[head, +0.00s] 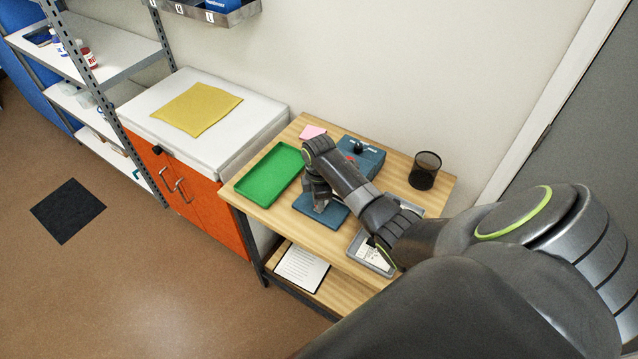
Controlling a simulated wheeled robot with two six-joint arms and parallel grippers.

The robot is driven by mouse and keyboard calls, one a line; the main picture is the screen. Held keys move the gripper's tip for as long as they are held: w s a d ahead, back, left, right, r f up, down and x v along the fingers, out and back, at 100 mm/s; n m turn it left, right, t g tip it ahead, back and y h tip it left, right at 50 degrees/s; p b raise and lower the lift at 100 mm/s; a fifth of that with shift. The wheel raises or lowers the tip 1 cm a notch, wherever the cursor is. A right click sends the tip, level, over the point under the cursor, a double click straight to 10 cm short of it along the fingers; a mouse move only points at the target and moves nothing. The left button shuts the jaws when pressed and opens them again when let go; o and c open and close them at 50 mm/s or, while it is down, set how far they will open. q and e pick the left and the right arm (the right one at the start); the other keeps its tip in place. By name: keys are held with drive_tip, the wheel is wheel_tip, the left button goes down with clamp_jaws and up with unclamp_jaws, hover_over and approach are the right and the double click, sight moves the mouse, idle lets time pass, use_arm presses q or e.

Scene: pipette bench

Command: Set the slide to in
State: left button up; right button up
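A blue device (371,158) stands at the back of the wooden table, with a black knob (357,147) and a small red part on top. A flat blue plate (335,214) lies in front of it; my arm covers the space between, so I cannot tell whether they are joined. No slide can be clearly made out. My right gripper (320,205) points down at the blue plate, at or just above it. Its fingertips are small and partly hidden, so its opening and any contact are unclear. My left gripper is not in view.
A green tray (270,174) lies left of the plate, with a pink note (312,132) behind it. A black mesh cup (425,170) stands at the right. A grey-framed item (370,252) lies at the front, partly under my arm. A wall closes the back.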

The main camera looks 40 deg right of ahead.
clamp_jaws()
drive_tip(key=shift+w+d+b, duration=0.2)
drive_tip(key=shift+w+d, duration=0.05)
drive_tip(key=shift+d, duration=0.35)
drive_tip(key=shift+w+d+b, duration=0.2)
drive_tip(key=shift+w+d, duration=0.05)
drive_tip(key=shift+d, duration=0.35)
drive_tip(key=shift+w+d+b, duration=0.2)
drive_tip(key=shift+w+d, duration=0.05)
drive_tip(key=shift+d, duration=0.35)
drive_tip(key=shift+r, duration=0.15)
drive_tip(key=o, duration=0.8)
unclamp_jaws()
drive_tip(key=shift+d, duration=0.1)
